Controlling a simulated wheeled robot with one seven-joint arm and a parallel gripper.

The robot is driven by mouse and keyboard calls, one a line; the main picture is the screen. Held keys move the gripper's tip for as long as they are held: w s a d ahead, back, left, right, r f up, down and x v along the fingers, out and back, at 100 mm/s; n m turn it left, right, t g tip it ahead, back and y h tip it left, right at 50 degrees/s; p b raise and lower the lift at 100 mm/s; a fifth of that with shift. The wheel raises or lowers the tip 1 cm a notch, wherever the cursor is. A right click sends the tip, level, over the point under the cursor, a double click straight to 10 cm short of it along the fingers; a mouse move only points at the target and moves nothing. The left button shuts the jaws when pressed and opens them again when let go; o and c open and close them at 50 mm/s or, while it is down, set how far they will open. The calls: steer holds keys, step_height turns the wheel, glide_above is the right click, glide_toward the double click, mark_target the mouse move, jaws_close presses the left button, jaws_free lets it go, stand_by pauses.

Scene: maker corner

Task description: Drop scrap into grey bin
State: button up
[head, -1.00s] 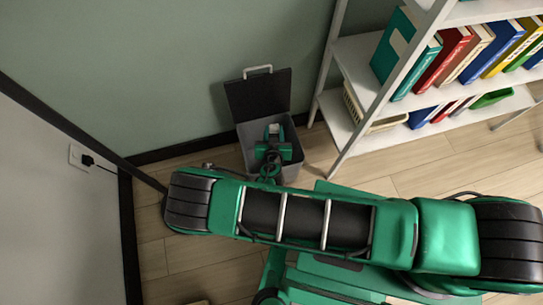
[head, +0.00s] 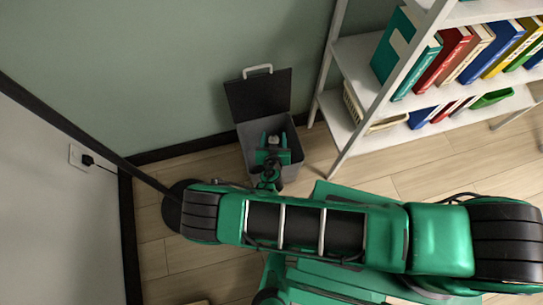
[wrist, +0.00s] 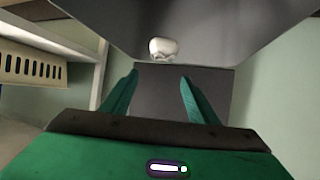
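The grey bin (head: 303,150) stands on the floor against the wall, its dark lid (head: 258,97) raised. My gripper (head: 274,136) reaches over and into the bin's opening. In the wrist view my gripper (wrist: 159,75) has its two green fingers spread apart, with nothing between them. The scrap, a small white crumpled lump (wrist: 163,49), shows past the fingertips, apart from both fingers and against a grey surface of the bin. In the head view a small pale patch, likely the scrap (head: 274,141), shows by the fingertips; I cannot tell whether it is resting or falling.
A white shelf unit (head: 357,52) with books and a pale basket stands close on the bin's right. A wall socket with a plug (head: 82,158) is on the left wall.

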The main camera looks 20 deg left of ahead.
steer(key=shift+s, duration=0.1)
steer(key=v, duration=1)
steer(key=shift+s+r, duration=0.15)
steer(key=shift+s, duration=0.1)
steer(key=shift+d, duration=0.1)
